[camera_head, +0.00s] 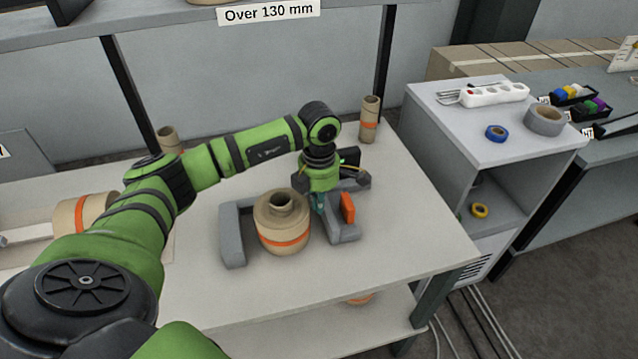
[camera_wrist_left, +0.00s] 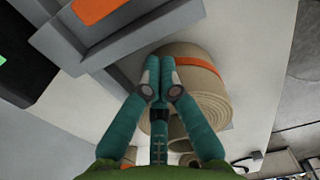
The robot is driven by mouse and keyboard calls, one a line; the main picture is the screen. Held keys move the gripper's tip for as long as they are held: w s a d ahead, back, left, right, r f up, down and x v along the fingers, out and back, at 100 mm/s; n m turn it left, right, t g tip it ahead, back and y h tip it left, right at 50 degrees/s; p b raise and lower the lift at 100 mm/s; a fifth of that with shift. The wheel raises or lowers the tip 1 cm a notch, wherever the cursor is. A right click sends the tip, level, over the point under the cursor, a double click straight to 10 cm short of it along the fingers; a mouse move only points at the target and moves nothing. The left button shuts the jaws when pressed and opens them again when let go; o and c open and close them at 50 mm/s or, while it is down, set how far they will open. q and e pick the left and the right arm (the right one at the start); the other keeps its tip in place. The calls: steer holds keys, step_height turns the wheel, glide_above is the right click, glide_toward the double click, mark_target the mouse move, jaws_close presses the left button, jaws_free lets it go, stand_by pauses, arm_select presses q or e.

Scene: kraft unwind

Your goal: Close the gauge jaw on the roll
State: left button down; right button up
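A brown kraft roll (camera_head: 283,238) with an orange band and a narrower raised core stands inside the grey gauge (camera_head: 232,240) on the table. The gauge's fixed jaw is left of the roll. Its right jaw (camera_head: 343,232), with an orange block (camera_head: 348,207) on it, is right of the roll. My left gripper (camera_head: 319,204) points down between the roll and the orange block. In the left wrist view its teal fingers (camera_wrist_left: 159,82) are together, with nothing seen between them. The roll (camera_wrist_left: 205,90) and the grey jaw (camera_wrist_left: 135,38) lie just beyond. I cannot tell whether jaw and roll touch.
Brown cores stand at the table's back, one near the right corner (camera_head: 369,120) and one behind my arm (camera_head: 168,140). Another banded roll (camera_head: 85,213) lies at the left. A grey cabinet (camera_head: 470,130) with tape rolls stands right. The table's front right is clear.

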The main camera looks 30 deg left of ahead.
arm_select(q)
steer(key=shift+f, duration=0.95)
arm_select(e)
steer(key=shift+d+r, duration=0.3)
steer(key=shift+d, duration=0.1)
arm_select(q)
steer(key=shift+s+a, duration=0.7)
steer(key=shift+s, duration=0.1)
arm_select(e)
steer(key=shift+w+f, duration=0.1)
steer(key=shift+f, duration=0.2)
